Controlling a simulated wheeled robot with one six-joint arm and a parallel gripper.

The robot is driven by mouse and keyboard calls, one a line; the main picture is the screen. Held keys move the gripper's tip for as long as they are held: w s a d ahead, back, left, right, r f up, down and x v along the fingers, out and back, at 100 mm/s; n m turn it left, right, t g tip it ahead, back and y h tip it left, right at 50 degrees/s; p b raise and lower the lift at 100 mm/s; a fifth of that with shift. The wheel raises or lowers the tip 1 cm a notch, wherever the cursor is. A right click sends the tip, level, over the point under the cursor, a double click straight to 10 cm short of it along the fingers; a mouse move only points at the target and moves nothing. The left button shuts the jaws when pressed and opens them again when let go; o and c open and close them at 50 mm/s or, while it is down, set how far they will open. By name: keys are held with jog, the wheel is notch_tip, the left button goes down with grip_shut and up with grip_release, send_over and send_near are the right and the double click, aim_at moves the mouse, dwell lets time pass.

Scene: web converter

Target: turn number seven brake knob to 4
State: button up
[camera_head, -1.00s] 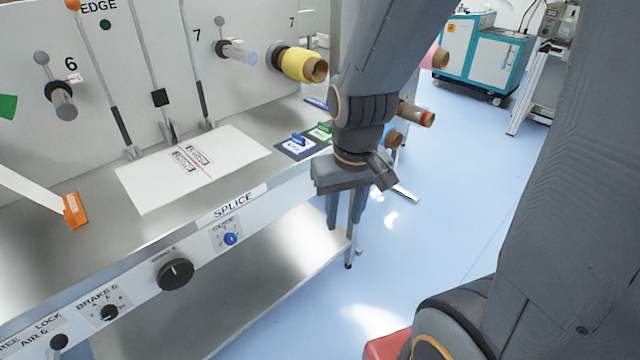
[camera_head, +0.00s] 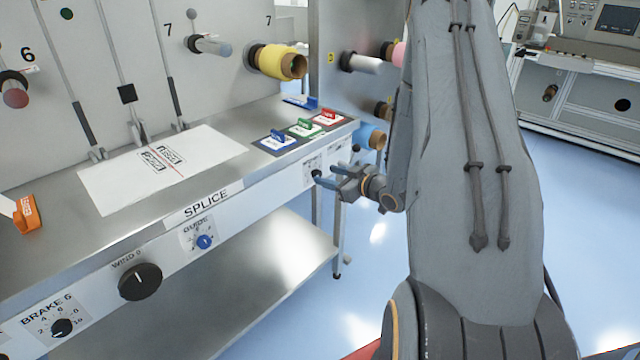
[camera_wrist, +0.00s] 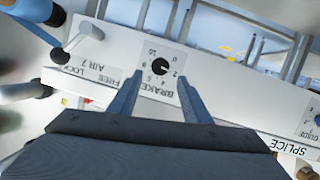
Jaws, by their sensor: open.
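The brake 7 knob (camera_wrist: 160,67) is a small black dial on a white label with printed numbers. In the wrist view it appears upside down, just beyond and between my fingertips. Its label reads BRAKE, and the AIR 7 label is beside it. A pale mark shows on the knob, but its exact setting is too small to tell. My gripper (camera_wrist: 157,80) is open and empty, with one finger on each side of the knob in that picture; contact cannot be told. In the head view my gripper (camera_head: 326,181) is at the right end of the front panel, largely covering the knob.
The table (camera_head: 60,237) has a white splice sheet (camera_head: 160,168) and coloured blocks above the panel. The guide knob (camera_head: 205,241), large wind knob (camera_head: 140,282) and brake 6 knob (camera_head: 62,328) lie further left. A yellow roll (camera_head: 275,61) sticks out above. Floor at right is open.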

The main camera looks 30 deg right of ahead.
aim_at(319, 175)
notch_tip(319, 175, down, 3)
jog(key=s+d+t+y+b, duration=0.1)
jog(key=s+d+t+y, duration=0.1)
jog(key=s+t, duration=0.1)
jog(key=shift+y, duration=0.3)
jog(key=shift+r+p+x, duration=0.2)
jog(key=shift+p+x, duration=0.2)
jog(key=shift+x, duration=3.45)
jog(key=c, duration=1)
jog(key=shift+c, duration=0.2)
jog(key=m, duration=0.4)
jog(key=shift+m+p, duration=0.3)
jog(key=shift+m, duration=0.1)
jog(key=m, duration=0.5)
jog(key=shift+d, duration=0.1)
jog(key=shift+f+m, duration=0.1)
jog(key=shift+m, duration=0.2)
